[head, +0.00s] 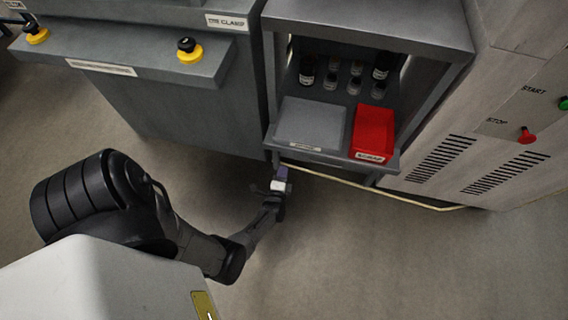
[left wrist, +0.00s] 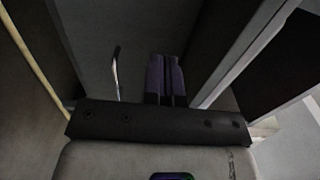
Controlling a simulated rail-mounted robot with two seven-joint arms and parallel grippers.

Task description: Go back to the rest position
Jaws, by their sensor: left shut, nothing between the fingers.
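My left gripper (head: 281,174) is in the middle of the head view, at the end of my black arm. It is shut and empty, just in front of the lower shelf edge of the grey cabinet (head: 368,22). In the left wrist view its two purple-grey fingers (left wrist: 164,76) lie together with nothing between them. I cannot tell from these views whether it touches the cabinet. My right gripper is not in view.
The cabinet shelf holds a grey tray (head: 311,124), a red bin (head: 373,132) and several dark bottles (head: 307,70). A grey machine with yellow-and-black knobs (head: 189,50) stands left. A panel with a red stop button (head: 526,136) stands right. Open floor (head: 400,260) lies in front.

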